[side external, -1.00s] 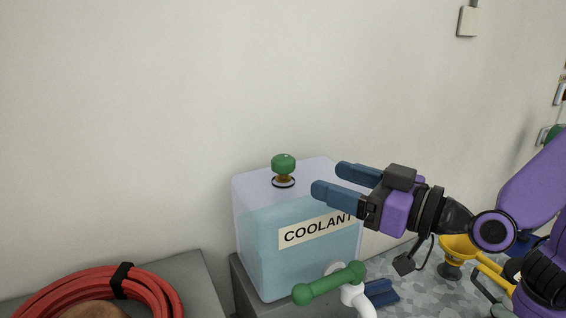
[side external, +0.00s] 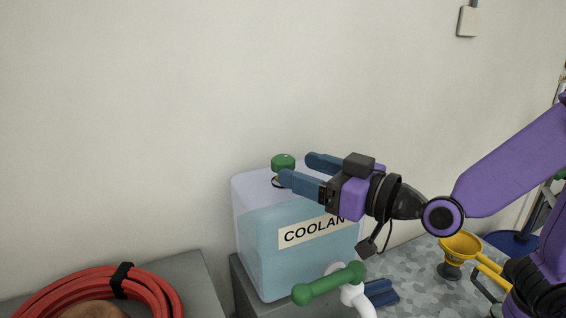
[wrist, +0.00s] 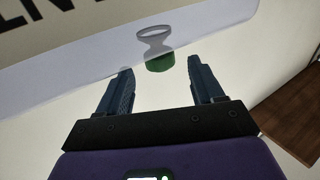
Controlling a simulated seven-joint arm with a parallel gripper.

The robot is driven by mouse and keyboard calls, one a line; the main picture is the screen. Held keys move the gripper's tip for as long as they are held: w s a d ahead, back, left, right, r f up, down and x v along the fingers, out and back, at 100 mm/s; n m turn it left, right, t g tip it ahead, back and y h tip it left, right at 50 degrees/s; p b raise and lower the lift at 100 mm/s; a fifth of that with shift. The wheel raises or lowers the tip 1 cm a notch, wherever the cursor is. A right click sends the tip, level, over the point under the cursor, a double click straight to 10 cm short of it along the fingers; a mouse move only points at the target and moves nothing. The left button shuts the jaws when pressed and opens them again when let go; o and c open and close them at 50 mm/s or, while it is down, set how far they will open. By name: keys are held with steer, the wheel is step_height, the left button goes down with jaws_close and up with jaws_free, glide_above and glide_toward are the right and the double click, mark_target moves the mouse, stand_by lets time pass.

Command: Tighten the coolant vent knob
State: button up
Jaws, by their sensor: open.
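The green coolant vent knob (side external: 283,161) stands on top of the translucent coolant tank (side external: 262,235), which holds pale blue liquid and bears a COOLANT label. My gripper (side external: 294,169) is open and level, with its blue fingers pointing left at the knob. In the side view the nearer finger hides the knob's stem. In the wrist view the knob (wrist: 160,62) lies just beyond the fingertips (wrist: 160,78), roughly midway between them, and nothing is held. I cannot tell whether a finger touches the knob.
A green-handled white tap (side external: 330,285) stands in front of the tank. A coiled red hose (side external: 95,290) lies on the grey surface at lower left. A yellow funnel (side external: 460,246) is on the speckled bench to the right.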

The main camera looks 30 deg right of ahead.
mark_target(292, 168)
steer(key=shift+x, duration=2.55)
steer(key=c, duration=1)
steer(key=shift+m+h, duration=0.3)
steer(key=shift+h, duration=0.1)
